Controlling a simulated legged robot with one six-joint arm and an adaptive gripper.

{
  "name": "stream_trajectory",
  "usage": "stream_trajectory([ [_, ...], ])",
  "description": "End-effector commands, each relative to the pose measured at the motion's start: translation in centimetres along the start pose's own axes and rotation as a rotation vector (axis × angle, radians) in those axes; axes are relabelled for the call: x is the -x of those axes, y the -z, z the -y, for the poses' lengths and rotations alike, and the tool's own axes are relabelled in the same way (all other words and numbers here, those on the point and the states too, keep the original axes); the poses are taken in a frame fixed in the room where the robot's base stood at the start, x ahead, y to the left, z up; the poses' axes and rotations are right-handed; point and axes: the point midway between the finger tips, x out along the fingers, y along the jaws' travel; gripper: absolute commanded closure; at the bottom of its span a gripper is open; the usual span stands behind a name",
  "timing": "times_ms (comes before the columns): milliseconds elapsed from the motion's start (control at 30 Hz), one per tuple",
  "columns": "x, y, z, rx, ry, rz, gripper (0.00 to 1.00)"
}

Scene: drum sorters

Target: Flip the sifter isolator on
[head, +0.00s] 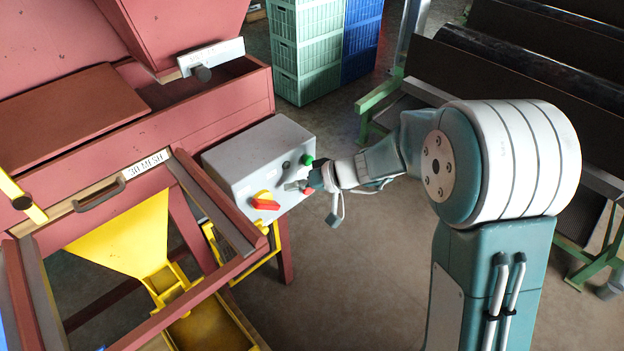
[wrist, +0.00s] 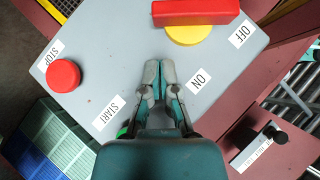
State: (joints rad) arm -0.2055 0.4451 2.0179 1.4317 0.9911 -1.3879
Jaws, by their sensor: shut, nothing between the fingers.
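The sifter isolator is a red bar handle (wrist: 195,12) on a yellow disc (wrist: 190,36), on a grey control box (head: 258,160). In the head view the red handle (head: 265,204) shows at the box's lower front. In the wrist view its right end lies beside the OFF label (wrist: 240,36). The ON label (wrist: 198,82) is below, apart from the handle. My gripper (wrist: 160,68) is shut and empty, over the panel just below the yellow disc. In the head view my gripper (head: 298,186) is right of the handle, apart from it.
A red STOP button (wrist: 63,75) is left of my fingers. A green button (head: 308,159) is on the box; my gripper mostly hides it in the wrist view. The red sifter frame (head: 225,110) stands left. Green crates (head: 305,50) are behind. Open floor lies below the box.

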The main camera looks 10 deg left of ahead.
Motion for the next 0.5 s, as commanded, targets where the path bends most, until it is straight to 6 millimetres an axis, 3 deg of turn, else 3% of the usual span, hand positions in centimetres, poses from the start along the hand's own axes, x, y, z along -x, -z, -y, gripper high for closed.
stream_trajectory([
  [200,-1.8,-2.2,0.0,-0.002,0.0,0.002,1.0],
  [500,-2.2,-2.5,0.0,-0.001,0.0,0.0,1.0],
])
